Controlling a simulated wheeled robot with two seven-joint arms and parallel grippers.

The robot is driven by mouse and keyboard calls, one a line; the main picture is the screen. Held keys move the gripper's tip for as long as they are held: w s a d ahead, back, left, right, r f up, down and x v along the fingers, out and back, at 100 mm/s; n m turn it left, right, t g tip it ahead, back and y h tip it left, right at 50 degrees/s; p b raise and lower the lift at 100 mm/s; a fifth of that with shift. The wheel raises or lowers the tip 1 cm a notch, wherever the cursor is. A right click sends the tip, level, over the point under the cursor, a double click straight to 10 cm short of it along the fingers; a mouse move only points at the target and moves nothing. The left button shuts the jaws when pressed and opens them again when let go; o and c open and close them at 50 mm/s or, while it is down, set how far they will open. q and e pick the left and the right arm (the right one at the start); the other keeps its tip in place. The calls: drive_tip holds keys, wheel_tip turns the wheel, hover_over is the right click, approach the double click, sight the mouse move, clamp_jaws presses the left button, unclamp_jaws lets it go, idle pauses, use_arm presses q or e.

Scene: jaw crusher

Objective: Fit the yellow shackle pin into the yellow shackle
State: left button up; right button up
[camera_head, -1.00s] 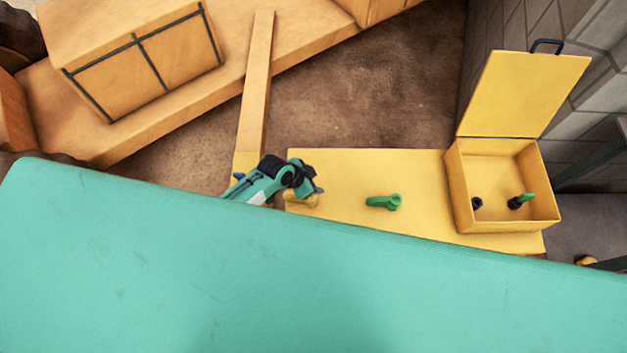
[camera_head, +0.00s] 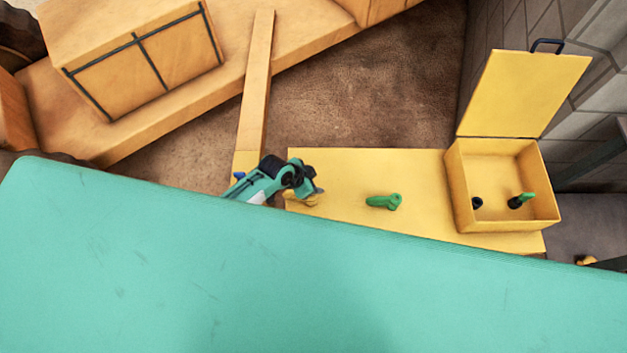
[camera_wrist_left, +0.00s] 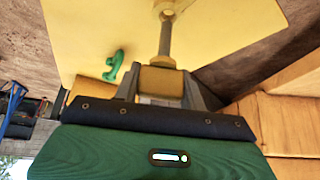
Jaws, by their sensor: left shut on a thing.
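My left gripper (camera_head: 316,191) is low over the left end of the yellow bench. In the left wrist view its fingers (camera_wrist_left: 165,92) are closed on the block-shaped end of the yellow shackle pin (camera_wrist_left: 162,80). My right gripper is not in view.
A green shackle-like part (camera_head: 383,202) lies on the yellow bench (camera_head: 345,173) to the right. An open yellow box (camera_head: 461,196) holds a green-topped piece (camera_head: 524,199) and a dark one (camera_head: 477,203). A teal surface (camera_head: 250,270) covers the foreground.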

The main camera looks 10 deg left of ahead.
use_arm(q)
drive_tip(key=shift+f+b, duration=0.4)
drive_tip(key=shift+f, duration=0.2)
drive_tip(key=shift+f+b, duration=1.05)
drive_tip(key=shift+f, duration=0.3)
drive_tip(key=shift+f+b, duration=1.2)
drive_tip(key=shift+f, duration=0.4)
drive_tip(key=o, duration=1.1)
drive_tip(key=shift+r, duration=0.1)
drive_tip(key=shift+a, duration=0.1)
drive_tip(key=b+v, duration=0.2)
drive_tip(key=v, duration=1.1)
drive_tip(key=shift+s+r, duration=0.15)
drive_tip(key=shift+r, duration=0.2)
drive_tip(key=shift+a, duration=0.1)
